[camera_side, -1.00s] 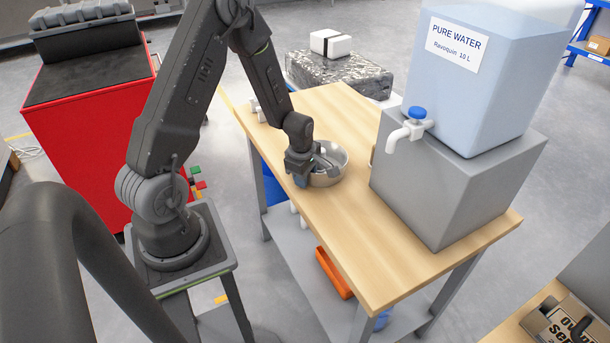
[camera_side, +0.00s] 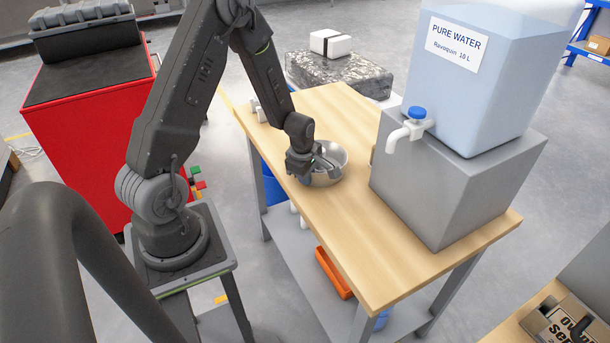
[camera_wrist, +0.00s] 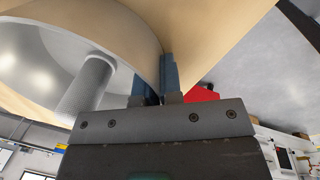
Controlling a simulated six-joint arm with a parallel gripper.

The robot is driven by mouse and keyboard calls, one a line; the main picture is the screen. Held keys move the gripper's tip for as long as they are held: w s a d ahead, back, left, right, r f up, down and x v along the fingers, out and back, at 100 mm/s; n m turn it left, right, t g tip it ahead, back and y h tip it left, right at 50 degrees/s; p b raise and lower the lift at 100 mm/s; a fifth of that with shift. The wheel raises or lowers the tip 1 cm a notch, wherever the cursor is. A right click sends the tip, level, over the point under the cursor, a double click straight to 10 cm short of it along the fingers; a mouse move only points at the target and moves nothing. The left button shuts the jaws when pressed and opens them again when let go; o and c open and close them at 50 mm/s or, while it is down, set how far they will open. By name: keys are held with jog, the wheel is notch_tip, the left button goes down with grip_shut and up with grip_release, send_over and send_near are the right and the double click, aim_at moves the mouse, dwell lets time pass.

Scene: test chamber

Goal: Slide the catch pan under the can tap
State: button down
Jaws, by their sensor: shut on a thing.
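The catch pan (camera_side: 335,177) is a round, shiny metal bowl on the wooden bench top, left of the grey block under the water container. My gripper (camera_side: 306,177) is at its near left rim, shut on the pan's wall. In the wrist view the blue-grey fingers of my gripper (camera_wrist: 156,82) close on the edge of the pan (camera_wrist: 125,40), whose curved inside fills the upper left.
The grey block (camera_side: 440,190) carries the can and takes up the bench's right part. The wooden bench top (camera_side: 375,245) is bare in front of it, towards its near edge. A small light object (camera_side: 258,108) sits at the bench's far left corner.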

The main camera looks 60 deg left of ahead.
aim_at(352, 249)
jog(key=d, duration=1.6)
jog(key=s+d, duration=0.1)
jog(key=d, duration=0.7)
jog(key=shift+d, duration=0.1)
jog(key=c, duration=1.2)
grip_release()
jog(key=shift+w, duration=0.1)
jog(key=r, duration=0.4)
jog(key=s+r, duration=0.1)
jog(key=r, duration=0.4)
jog(key=d+r, duration=0.1)
jog(key=r, duration=0.3)
jog(key=shift+s+r, duration=0.35)
